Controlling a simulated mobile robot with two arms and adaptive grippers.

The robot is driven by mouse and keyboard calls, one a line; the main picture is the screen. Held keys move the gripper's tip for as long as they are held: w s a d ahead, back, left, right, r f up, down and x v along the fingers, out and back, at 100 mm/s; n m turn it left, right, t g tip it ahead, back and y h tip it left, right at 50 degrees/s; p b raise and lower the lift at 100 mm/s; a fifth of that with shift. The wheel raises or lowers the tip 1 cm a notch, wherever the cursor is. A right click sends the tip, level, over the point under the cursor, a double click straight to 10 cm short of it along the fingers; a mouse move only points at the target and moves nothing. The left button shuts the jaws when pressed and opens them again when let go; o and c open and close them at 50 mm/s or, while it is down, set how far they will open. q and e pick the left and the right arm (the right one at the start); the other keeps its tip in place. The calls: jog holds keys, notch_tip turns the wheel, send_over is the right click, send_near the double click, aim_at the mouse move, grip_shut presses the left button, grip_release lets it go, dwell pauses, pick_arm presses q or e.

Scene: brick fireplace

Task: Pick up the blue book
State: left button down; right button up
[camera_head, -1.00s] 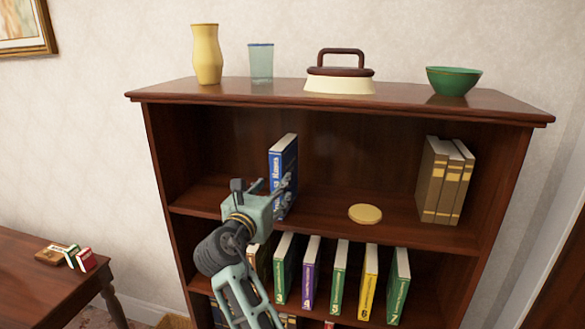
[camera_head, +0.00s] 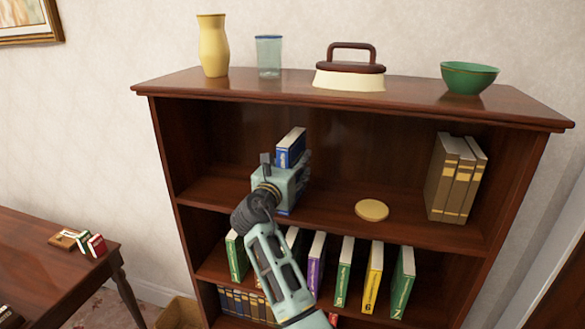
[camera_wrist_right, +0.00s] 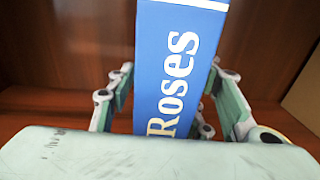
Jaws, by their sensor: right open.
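The blue book (camera_head: 291,147) stands upright on the upper shelf of the bookcase, left of its middle. My right gripper (camera_head: 295,175) is in front of it and hides its lower part in the head view. In the right wrist view the book's blue spine with white lettering (camera_wrist_right: 180,65) stands between the two fingers of my right gripper (camera_wrist_right: 168,110). The fingers are open, one on each side of the spine. I cannot tell whether either finger touches it. My left gripper is not in view.
On the same shelf are a round yellow disc (camera_head: 371,210) and brown books (camera_head: 455,180). Numbered books (camera_head: 343,272) stand on the shelf below. A vase (camera_head: 212,45), a glass (camera_head: 268,56), an iron-like object (camera_head: 350,68) and a green bowl (camera_head: 469,77) stand on top.

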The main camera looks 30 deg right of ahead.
jog(key=shift+a, duration=0.15)
jog(key=shift+c, duration=0.2)
grip_shut()
jog(key=shift+r, duration=0.15)
